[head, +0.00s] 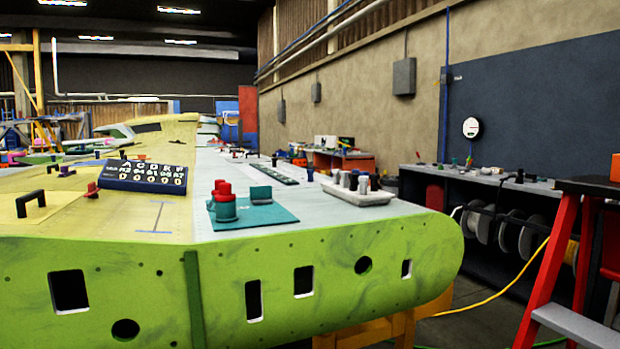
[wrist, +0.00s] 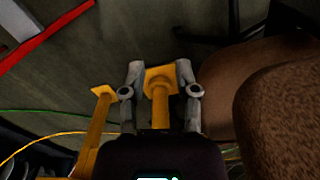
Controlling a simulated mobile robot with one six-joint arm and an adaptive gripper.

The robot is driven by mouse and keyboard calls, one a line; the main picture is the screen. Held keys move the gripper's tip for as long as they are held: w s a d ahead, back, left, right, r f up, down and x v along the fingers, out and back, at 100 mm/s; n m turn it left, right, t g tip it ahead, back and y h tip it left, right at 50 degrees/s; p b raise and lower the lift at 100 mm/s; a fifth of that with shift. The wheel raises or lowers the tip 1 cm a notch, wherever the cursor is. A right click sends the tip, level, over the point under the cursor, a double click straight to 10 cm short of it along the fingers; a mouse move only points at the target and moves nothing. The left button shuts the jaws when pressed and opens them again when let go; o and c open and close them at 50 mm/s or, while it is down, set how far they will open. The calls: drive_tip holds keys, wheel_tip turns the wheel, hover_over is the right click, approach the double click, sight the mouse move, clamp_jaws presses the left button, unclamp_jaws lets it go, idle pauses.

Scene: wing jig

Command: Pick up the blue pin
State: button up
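In the head view a small dark blue pin-like piece (head: 310,174) stands on the pale upper skin of the wing (head: 240,215), left of a white tray (head: 372,197). The tray holds several grey pins and what looks like a bluish one (head: 363,185); I cannot tell for sure which is the blue pin. My gripper (wrist: 160,70) shows only in the wrist view, with its two fingers apart. It points at the floor, and no pin shows there. A yellow post (wrist: 160,112) with a square plate appears between the fingers, seemingly beyond them.
A teal mat with red-topped cylinders (head: 226,208) and a dark lettered board (head: 145,178) lie on the wing. A red stepladder (head: 545,285) stands at right. A bench (head: 480,178) runs along the wall. Yellow and green cables cross the floor. A brown rounded shape (wrist: 285,110) is close at right.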

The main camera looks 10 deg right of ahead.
wheel_tip(320, 180, up, 37)
drive_tip(key=p, duration=3.7)
drive_tip(key=shift+r, duration=0.1)
drive_tip(key=shift+o, duration=1.2)
